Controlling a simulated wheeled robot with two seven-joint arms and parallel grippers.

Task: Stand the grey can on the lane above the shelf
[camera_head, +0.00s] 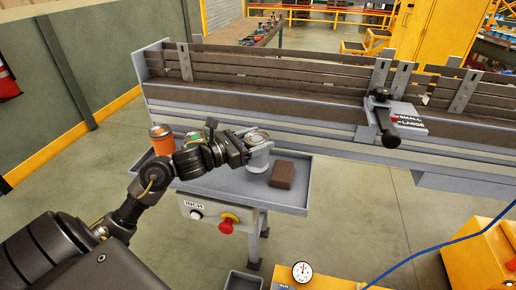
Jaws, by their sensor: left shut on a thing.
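The grey can (257,157) is upright above the grey shelf (291,208), with its round top showing. My left gripper (248,148) reaches in from the left and is shut on the can near its upper part. The fingers are partly hidden by the wrist and the can. I cannot tell whether the can's base touches the shelf. The lane (270,107), a long brown belt with side rails, runs behind and above the shelf. My right gripper is not in view.
On the shelf, an orange can (162,141) stands at the left and a brown block (282,174) lies right of the grey can. A control box with a red button (227,225) hangs below. A black-handled bracket (392,120) with a size sign stands at the lane's right.

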